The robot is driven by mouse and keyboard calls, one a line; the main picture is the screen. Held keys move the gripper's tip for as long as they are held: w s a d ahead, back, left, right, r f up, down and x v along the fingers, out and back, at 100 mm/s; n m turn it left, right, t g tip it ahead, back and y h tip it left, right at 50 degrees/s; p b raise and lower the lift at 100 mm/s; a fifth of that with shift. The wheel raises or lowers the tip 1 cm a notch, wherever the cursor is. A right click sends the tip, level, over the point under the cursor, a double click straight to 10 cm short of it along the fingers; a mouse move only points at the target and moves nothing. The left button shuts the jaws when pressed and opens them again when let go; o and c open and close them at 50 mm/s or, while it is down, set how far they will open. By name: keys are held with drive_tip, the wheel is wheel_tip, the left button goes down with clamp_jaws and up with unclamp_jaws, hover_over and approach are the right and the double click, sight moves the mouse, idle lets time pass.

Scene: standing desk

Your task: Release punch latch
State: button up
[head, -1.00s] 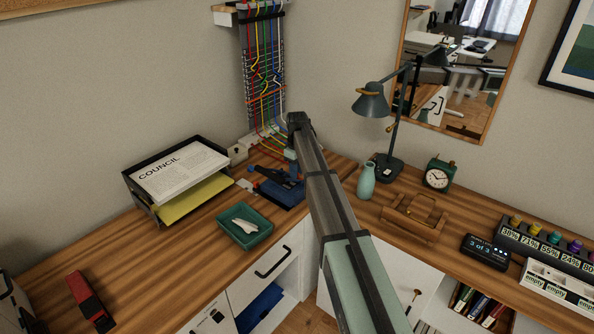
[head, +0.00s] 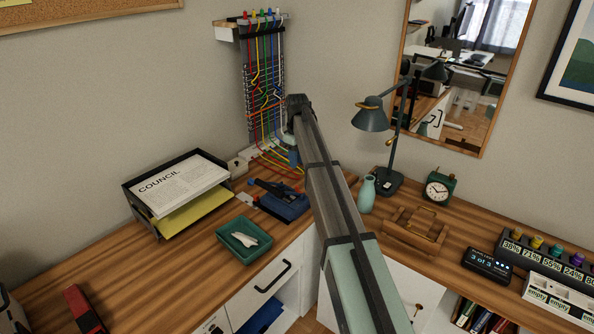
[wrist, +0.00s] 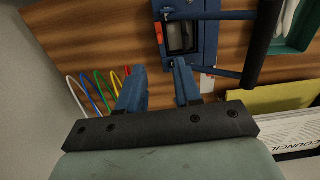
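The blue punch (head: 290,207) with a dark lever sits on the desk near the corner. In the wrist view its blue frame (wrist: 208,30) surrounds a dark opening, and a thick black bar (wrist: 264,40) runs along its right side.
A green tray (head: 262,254) with a white item stands in front of the punch. A paper tray (head: 150,220) is at left. Coloured cables (head: 268,110) hang down the wall behind my gripper. A lamp (head: 388,182) and vase (head: 366,195) stand to the right.

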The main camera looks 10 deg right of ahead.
drive_tip(key=shift+r, duration=1.3)
